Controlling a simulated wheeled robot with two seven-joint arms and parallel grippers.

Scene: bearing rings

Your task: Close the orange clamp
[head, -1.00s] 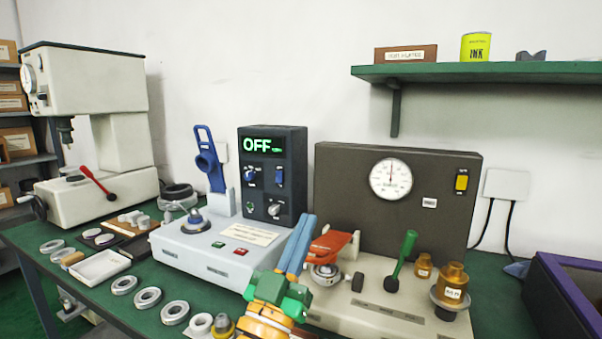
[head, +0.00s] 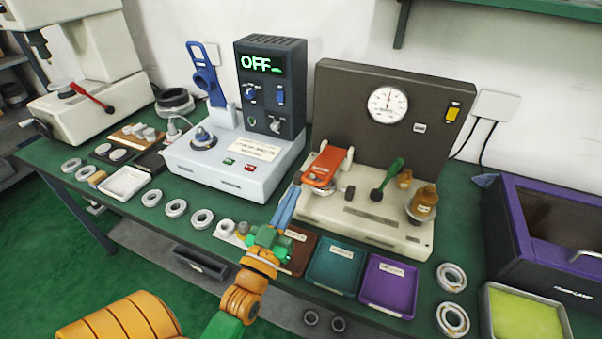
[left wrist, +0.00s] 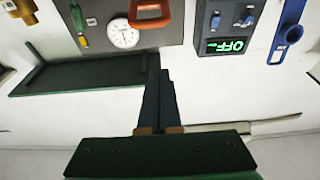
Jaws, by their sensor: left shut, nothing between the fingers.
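The orange clamp (head: 323,167) is a flat orange lever piece at the left end of the beige tester base (head: 365,222). It lies over a round metal part that it partly hides, and I cannot tell whether it is fully closed. In the left wrist view the clamp (left wrist: 150,14) shows at the top edge as an orange loop, cut off. My left gripper (head: 296,191) has blue fingers held together with nothing between them, just left of and below the clamp, seemingly apart from it. The fingers (left wrist: 160,75) also show in the left wrist view. My right gripper is not in view.
A green lever (head: 386,180) and brass parts (head: 423,203) stand right of the clamp. A dark panel with a gauge (head: 388,105) rises behind. The white heater box (head: 225,168) is to the left. Brown, teal (head: 335,268) and purple (head: 388,286) trays lie in front.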

